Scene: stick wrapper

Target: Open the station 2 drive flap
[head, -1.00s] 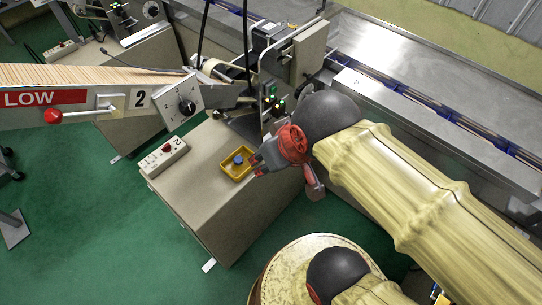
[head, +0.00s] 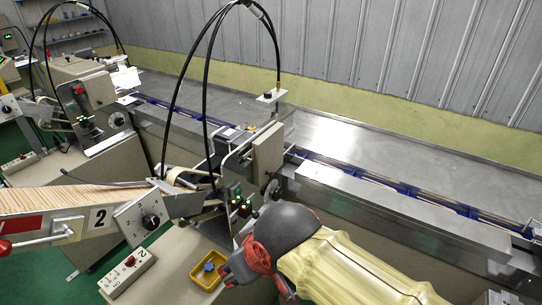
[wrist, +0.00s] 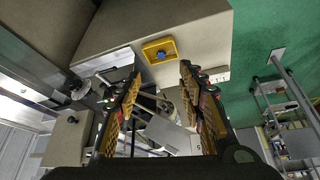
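The housing also shows in the wrist view (wrist: 68,140), at lower left. My gripper (head: 228,274) is in front of the machine, below the housing and just right of the yellow tray. In the wrist view my gripper (wrist: 160,72) has its fingers wide apart with nothing held between them.
A yellow tray with a blue knob (head: 208,268) and a white switch box (head: 127,274) sit on the cabinet top. A dial box (head: 143,218) juts from the magazine. Black cables (head: 205,90) arch above. A steel conveyor (head: 390,195) runs behind.

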